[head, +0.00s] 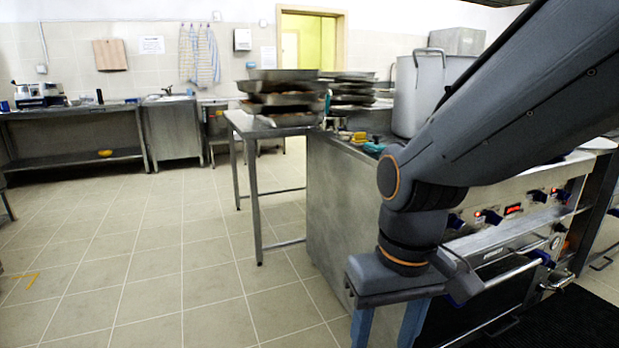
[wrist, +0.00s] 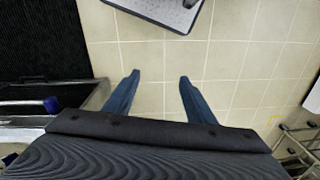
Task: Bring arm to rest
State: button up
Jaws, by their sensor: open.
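My arm reaches in from the upper right in the head view and bends down at its elbow. My gripper (head: 388,326) hangs at the bottom, in front of the stove's front, with blue fingers pointing down and cut off by the lower edge. In the wrist view my gripper (wrist: 158,80) shows two blue fingers spread apart with only tiled floor between them. It is open and empty.
The stove (head: 510,225) with knobs and an oven handle is close beside my arm. A large stockpot (head: 425,95) stands on it. Stacked trays (head: 285,95) sit on a steel table (head: 250,125). A dark mat (head: 575,315) lies at right. The tiled floor (head: 170,260) at left is clear.

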jog(key=d+r+m+p, duration=0.2)
jog(key=d+r+p, duration=0.6)
jog(key=p, duration=0.9)
jog(key=shift+s+d+r+m+h, duration=0.15)
jog(key=shift+d+r+m+h, duration=0.15)
jog(key=shift+d+r, duration=0.15)
